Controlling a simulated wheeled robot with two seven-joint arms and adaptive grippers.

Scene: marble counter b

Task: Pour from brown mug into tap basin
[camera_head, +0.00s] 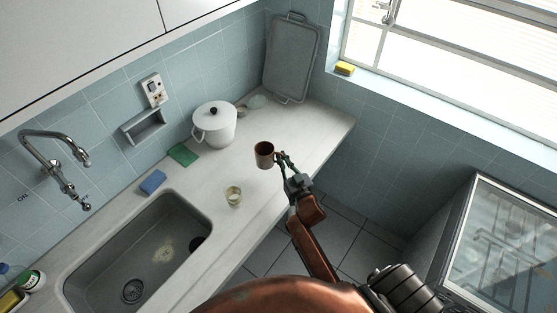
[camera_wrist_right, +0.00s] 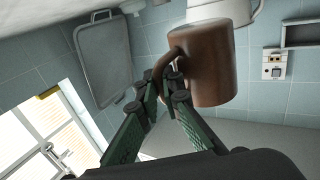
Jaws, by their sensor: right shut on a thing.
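The brown mug (camera_head: 264,154) is above or at the counter's front part in the head view, its open top showing. My right gripper (camera_head: 283,160) is shut on the mug's handle. In the right wrist view the mug (camera_wrist_right: 207,64) fills the upper middle, and the green fingers of the right gripper (camera_wrist_right: 166,88) close on its handle. The tap basin is the grey sink (camera_head: 94,262) at the lower left, with a drain and a pale stain on its floor. The chrome tap (camera_head: 57,160) arches from the wall over it. My left gripper is not in view.
A glass (camera_head: 233,196) stands between mug and basin. A blue sponge (camera_head: 152,182), green cloth (camera_head: 183,154) and white pot (camera_head: 214,124) line the counter's back. A grey tray (camera_head: 291,59) leans in the corner. The counter (camera_head: 215,235) beside the basin is clear.

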